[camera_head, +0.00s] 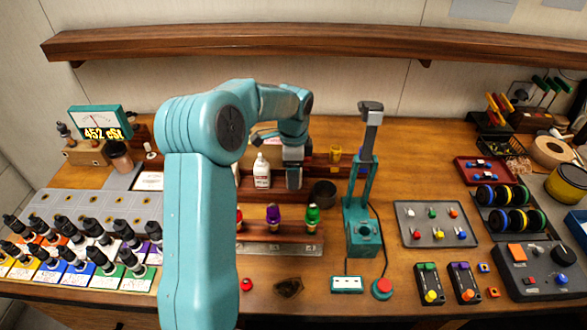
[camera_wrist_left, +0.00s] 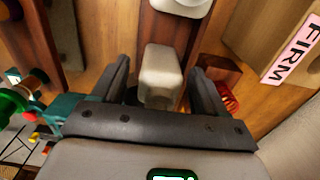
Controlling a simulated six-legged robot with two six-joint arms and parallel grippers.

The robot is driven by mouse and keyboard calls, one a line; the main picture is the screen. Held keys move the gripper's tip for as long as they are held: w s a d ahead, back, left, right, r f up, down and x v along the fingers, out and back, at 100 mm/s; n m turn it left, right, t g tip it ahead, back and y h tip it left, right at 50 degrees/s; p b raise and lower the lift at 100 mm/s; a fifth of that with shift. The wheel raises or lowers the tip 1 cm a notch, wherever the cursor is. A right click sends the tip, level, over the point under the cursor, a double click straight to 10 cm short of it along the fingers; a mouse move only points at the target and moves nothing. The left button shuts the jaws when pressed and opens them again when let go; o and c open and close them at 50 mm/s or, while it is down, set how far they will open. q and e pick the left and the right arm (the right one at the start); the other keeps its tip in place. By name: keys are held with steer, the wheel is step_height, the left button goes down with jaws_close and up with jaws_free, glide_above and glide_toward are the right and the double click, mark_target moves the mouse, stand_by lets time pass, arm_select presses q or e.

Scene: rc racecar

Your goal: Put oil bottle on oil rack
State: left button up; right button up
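My left arm crosses the middle of the head view, and its gripper (camera_head: 293,183) points down over the back of the bench. In the left wrist view the gripper (camera_wrist_left: 160,82) has its dark fingers apart, with a pale block-like thing (camera_wrist_left: 160,75) between them and gaps on both sides. I cannot tell what that thing is. A white bottle (camera_head: 262,172) with a red-marked label stands just left of the gripper in the head view. Bottles with red, purple (camera_head: 273,214) and green (camera_head: 312,214) tops stand on a numbered metal strip (camera_head: 280,248). I cannot tell which piece is the oil rack. My right gripper is not visible.
A teal stand (camera_head: 362,225) is right of the gripper, with a dark cup (camera_head: 322,193) between. Several black-topped dropper bottles (camera_head: 95,228) stand on coloured cards at left. A wooden shelf (camera_head: 300,42) spans the wall. A block with a "FIRM" label (camera_wrist_left: 290,50) is in the wrist view.

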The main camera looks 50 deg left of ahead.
arm_select(q)
steer(key=shift+r, duration=0.1)
step_height(320, 180, up, 12)
steer(key=shift+r, duration=0.15)
stand_by(0.4)
steer(key=shift+s+d, duration=0.1)
stand_by(0.5)
